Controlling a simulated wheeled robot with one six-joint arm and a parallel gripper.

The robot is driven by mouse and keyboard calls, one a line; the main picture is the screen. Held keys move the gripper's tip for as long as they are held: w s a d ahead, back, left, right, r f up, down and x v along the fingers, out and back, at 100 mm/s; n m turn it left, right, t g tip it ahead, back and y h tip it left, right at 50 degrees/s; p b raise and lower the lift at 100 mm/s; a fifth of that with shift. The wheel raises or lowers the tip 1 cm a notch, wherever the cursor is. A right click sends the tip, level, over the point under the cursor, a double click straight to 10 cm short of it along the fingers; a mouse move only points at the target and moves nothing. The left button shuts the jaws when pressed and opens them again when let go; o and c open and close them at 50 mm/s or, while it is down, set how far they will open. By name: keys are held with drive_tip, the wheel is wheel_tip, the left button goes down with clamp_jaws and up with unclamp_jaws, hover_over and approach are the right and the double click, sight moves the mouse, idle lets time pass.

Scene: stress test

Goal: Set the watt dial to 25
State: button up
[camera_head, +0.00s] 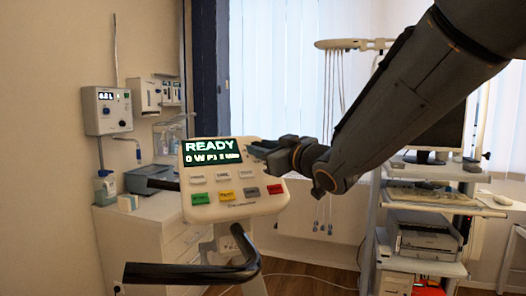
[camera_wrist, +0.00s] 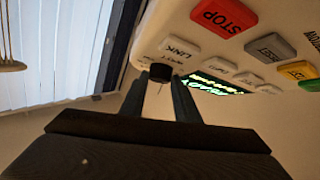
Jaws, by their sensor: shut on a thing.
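The white control console (camera_head: 238,208) stands in the middle of the head view, above black handlebars (camera_head: 190,271). My gripper (camera_head: 262,148) reaches the console's upper right corner from the right. In the wrist view the black watt dial (camera_wrist: 161,71) sits between the fingertips of my gripper (camera_wrist: 162,82), which is shut on it. The dial's markings are too small to read. In the head view the gripper hides the dial.
The console carries several buttons, including a red STOP button (camera_wrist: 224,16) near the gripper and a green one (camera_head: 200,198). A cart (camera_head: 420,262) with a printer (camera_head: 424,234) stands at the right. A white cabinet (camera_head: 150,238) with bottles stands at the left.

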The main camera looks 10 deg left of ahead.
drive_tip(key=shift+a+f+m+t+b, duration=0.1)
drive_tip(key=shift+m+t+b, duration=0.2)
drive_tip(key=shift+b, duration=0.05)
drive_tip(key=m+t+h+b, duration=0.1)
drive_tip(key=m+b, duration=0.1)
drive_tip(key=shift+s+a+h+b, duration=0.15)
drive_tip(key=shift+h+b, duration=0.15)
drive_tip(key=shift+h, duration=0.1)
drive_tip(key=m+t+h, duration=0.1)
drive_tip(key=m+h+b, duration=0.1)
drive_tip(key=shift+s+a+m+t, duration=0.15)
drive_tip(key=shift+m+t, duration=0.25)
drive_tip(key=shift+a+r+m+t+h+p, duration=0.15)
drive_tip(key=shift+m+t+h+p, duration=0.1)
drive_tip(key=shift+m+h+p, duration=0.25)
drive_tip(key=shift+d+r+m+t+h+p, duration=0.1)
drive_tip(key=shift+m+t+h+p, duration=0.25)
drive_tip(key=shift+m, duration=0.25)
drive_tip(key=m+h+p, duration=0.1)
drive_tip(key=m+p, duration=0.1)
drive_tip(key=shift+s+a+h+p, duration=0.1)
drive_tip(key=shift+a+h+p, duration=0.05)
drive_tip(key=shift+h+p, duration=0.2)
drive_tip(key=shift+m+h+p, duration=0.3)
drive_tip(key=shift+m+p, duration=0.05)
drive_tip(key=shift+m, duration=0.15)
drive_tip(key=shift+t, duration=0.3)
drive_tip(key=o, duration=1)
drive_tip(key=shift+o, duration=0.2)
